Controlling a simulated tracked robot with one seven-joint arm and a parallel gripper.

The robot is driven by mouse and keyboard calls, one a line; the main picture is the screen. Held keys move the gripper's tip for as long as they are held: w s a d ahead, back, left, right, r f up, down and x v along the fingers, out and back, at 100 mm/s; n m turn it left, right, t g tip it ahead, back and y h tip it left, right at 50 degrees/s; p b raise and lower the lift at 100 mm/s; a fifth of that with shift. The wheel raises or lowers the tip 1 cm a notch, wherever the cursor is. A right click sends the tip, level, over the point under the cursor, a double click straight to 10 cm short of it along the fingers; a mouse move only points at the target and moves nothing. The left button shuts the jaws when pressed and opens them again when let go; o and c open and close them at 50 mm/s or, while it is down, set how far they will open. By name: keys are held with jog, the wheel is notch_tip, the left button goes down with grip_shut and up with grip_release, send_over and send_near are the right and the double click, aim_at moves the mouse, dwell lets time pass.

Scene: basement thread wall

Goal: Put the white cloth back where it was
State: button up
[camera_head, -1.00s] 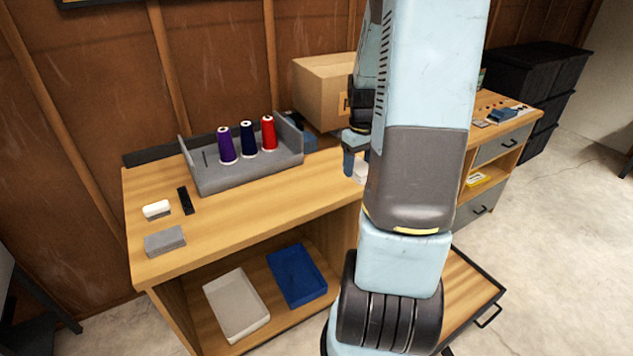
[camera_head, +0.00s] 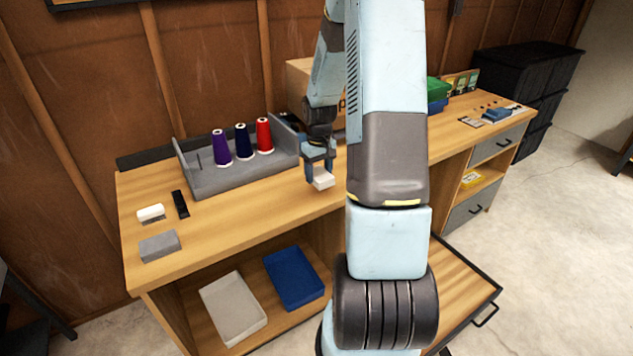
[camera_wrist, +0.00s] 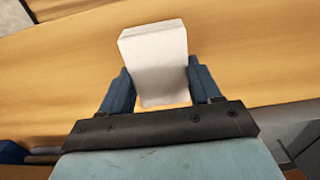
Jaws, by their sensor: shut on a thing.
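The white cloth (camera_head: 323,180) is a small folded block held between the two blue fingers of my gripper (camera_head: 319,164). In the wrist view the cloth (camera_wrist: 155,62) sticks out past the fingertips of my gripper (camera_wrist: 158,92), over bare wood. In the head view it is to the right of the grey thread rack, near the front part of the wooden bench top (camera_head: 230,216). The gap between the cloth and the bench top cannot be told clearly.
The grey rack (camera_head: 238,172) holds purple, navy and red spools. A white block (camera_head: 151,212), a black strip (camera_head: 180,204) and a grey block (camera_head: 160,246) lie at the left. A cardboard box (camera_head: 299,76) stands behind my arm. White (camera_head: 234,310) and blue (camera_head: 295,278) trays sit below.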

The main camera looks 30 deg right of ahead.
aim_at(316, 190)
jog(key=shift+w+a+f, duration=0.15)
jog(key=shift+w+f, duration=0.3)
jog(key=shift+f, duration=0.1)
notch_tip(316, 190, down, 3)
jog(key=shift+w+f, duration=0.1)
jog(key=shift+f, duration=0.05)
jog(key=o, duration=1.1)
